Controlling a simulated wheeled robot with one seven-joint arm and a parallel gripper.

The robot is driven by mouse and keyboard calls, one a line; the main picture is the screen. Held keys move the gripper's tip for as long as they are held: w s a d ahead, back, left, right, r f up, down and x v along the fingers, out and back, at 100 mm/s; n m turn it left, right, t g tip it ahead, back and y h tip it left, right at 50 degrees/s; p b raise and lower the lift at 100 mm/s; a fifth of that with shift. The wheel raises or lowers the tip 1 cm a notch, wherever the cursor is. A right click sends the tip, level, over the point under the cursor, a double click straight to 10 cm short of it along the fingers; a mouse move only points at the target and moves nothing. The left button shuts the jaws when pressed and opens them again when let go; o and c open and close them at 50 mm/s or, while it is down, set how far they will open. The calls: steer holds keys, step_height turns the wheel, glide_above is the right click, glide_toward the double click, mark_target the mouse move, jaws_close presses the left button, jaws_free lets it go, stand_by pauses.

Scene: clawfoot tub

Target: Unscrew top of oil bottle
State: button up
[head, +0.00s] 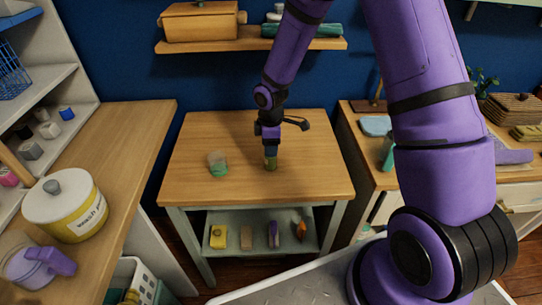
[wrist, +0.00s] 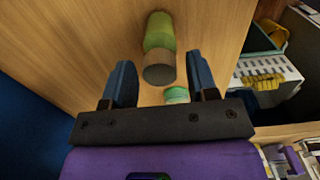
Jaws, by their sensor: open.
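The oil bottle (head: 270,164) stands on the wooden tabletop, right of its middle in the head view. In the wrist view its yellow-green body (wrist: 159,32) and brown round top (wrist: 158,68) show. My gripper (head: 270,152) points down right over the bottle. In the wrist view my gripper (wrist: 160,64) is open, with one blue finger on each side of the brown top and visible gaps between. No grip on the top shows. In the head view the gripper hides the bottle's upper part.
A clear and green container (head: 217,164) stands left of the bottle on the table (head: 310,185). Several small items lie on the shelf below. A left counter (head: 130,130) holds a yellow-and-white canister (head: 68,208). A wall shelf (head: 210,46) hangs behind. The tabletop is otherwise clear.

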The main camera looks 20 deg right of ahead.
steer(key=c, duration=0.8)
steer(key=shift+c, duration=0.2)
steer(key=n, duration=0.5)
steer(key=shift+n, duration=0.4)
steer(key=n, duration=0.7)
steer(key=shift+f, duration=0.1)
steer(key=shift+o, duration=1.2)
steer(key=shift+c, duration=1.1)
steer(key=shift+r, duration=1.25)
